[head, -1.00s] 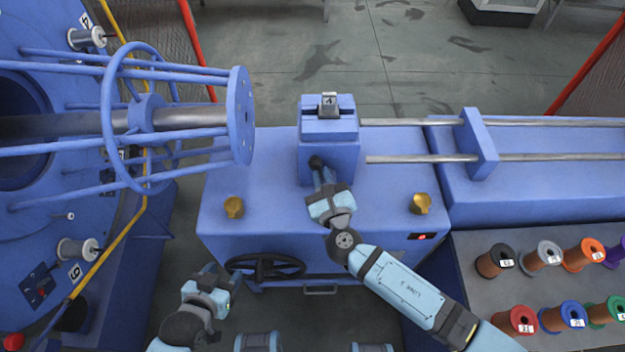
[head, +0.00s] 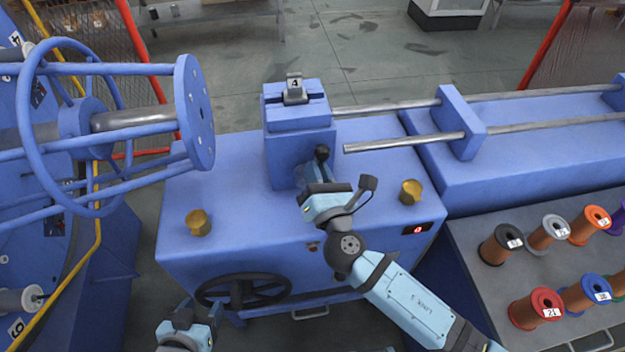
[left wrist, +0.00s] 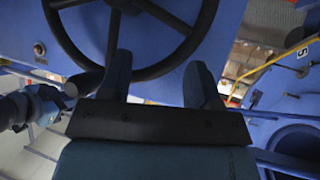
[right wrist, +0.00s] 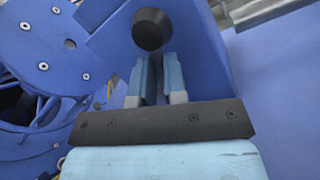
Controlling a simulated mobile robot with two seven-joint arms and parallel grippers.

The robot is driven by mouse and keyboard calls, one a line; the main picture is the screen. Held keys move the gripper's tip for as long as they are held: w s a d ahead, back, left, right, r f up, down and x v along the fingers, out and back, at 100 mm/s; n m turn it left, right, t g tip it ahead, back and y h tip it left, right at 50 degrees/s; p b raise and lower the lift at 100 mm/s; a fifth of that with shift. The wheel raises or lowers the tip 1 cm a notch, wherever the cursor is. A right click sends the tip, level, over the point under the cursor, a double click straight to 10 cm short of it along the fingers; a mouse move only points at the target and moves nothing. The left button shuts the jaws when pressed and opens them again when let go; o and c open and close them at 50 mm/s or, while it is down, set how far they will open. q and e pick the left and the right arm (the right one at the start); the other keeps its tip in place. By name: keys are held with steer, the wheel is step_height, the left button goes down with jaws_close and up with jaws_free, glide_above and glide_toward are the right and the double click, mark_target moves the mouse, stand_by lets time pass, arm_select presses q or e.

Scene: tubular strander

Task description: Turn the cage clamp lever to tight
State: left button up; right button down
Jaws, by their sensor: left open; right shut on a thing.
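The cage clamp lever (head: 321,153) shows a round black knob in front of the blue clamp block, right of the middle of its front face. In the right wrist view its black knob (right wrist: 153,29) stands just beyond my fingertips. My right gripper (head: 314,178) is shut on the lever below the knob; the fingers (right wrist: 159,78) hide most of the shaft. The clamp block (head: 298,120) has a small tag marked 4 on top. My left gripper (head: 200,312) is open and empty, low in the head view near the handwheel; its two fingers (left wrist: 160,82) are apart.
A black handwheel (head: 243,289) is on the cabinet front. Brass knobs stand left (head: 198,222) and right (head: 411,192) on the blue cabinet. The blue cage (head: 194,112) is at left, steel rods (head: 405,143) at right, and several spools (head: 537,308) at lower right.

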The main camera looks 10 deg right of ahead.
steer(key=shift+d+m+h+b, duration=0.2)
steer(key=shift+m+h+b, duration=0.1)
steer(key=shift+m+b, duration=0.35)
steer(key=shift+w, duration=0.1)
steer(key=c, duration=1.2)
jaws_free()
steer(key=shift+f, duration=0.1)
steer(key=shift+o, duration=0.2)
steer(key=v, duration=0.7)
steer(key=shift+s+b, duration=0.3)
steer(key=shift+b, duration=0.1)
